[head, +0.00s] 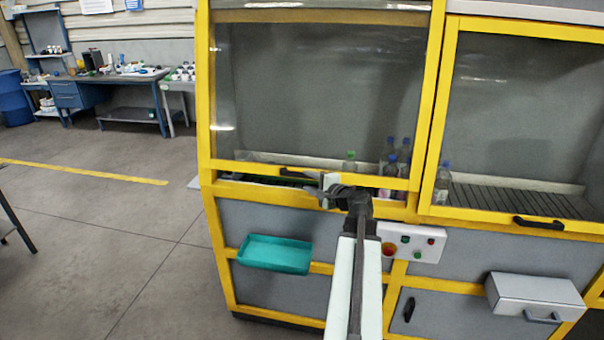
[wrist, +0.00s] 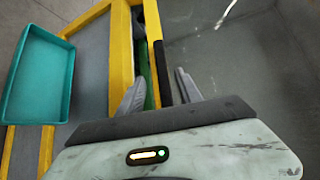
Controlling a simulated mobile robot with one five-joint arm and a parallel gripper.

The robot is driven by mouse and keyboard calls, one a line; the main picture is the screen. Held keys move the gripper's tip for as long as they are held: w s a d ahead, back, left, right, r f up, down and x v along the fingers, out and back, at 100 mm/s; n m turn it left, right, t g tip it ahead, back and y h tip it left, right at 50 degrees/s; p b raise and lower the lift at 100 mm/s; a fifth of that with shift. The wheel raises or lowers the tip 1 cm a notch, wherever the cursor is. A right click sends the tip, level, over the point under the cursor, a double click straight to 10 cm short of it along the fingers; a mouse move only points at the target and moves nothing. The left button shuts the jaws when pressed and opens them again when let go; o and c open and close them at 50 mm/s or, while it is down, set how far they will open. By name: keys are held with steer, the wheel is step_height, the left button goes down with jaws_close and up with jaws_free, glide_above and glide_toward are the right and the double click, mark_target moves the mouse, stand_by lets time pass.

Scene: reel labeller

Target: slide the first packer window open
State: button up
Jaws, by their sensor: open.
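The first packer window (head: 315,95) is the left yellow-framed pane of the machine. Its lower yellow bar (head: 240,169) sits a little above the sill, with a narrow gap below. A dark handle (head: 297,174) is on this bar, partly hidden by my gripper (head: 318,188). In the wrist view my gripper (wrist: 160,78) is open, with one grey finger on each side of the black handle (wrist: 161,72). The fingers look apart from the handle; whether either touches it I cannot tell.
A teal tray (head: 274,254) juts out below the window at left. A control box with buttons (head: 413,242) is to the right of my arm. The right window (head: 525,110) is down, with its own handle (head: 538,223). Bottles (head: 404,152) stand inside. Open floor (head: 100,240) lies left.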

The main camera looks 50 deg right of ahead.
mark_target(302, 175)
steer(key=x, duration=0.3)
steer(key=d+b+x, duration=0.1)
steer(key=x, duration=0.3)
steer(key=shift+w+d+r, duration=0.1)
steer(key=shift+d+r, duration=0.05)
jaws_close()
stand_by(1.3)
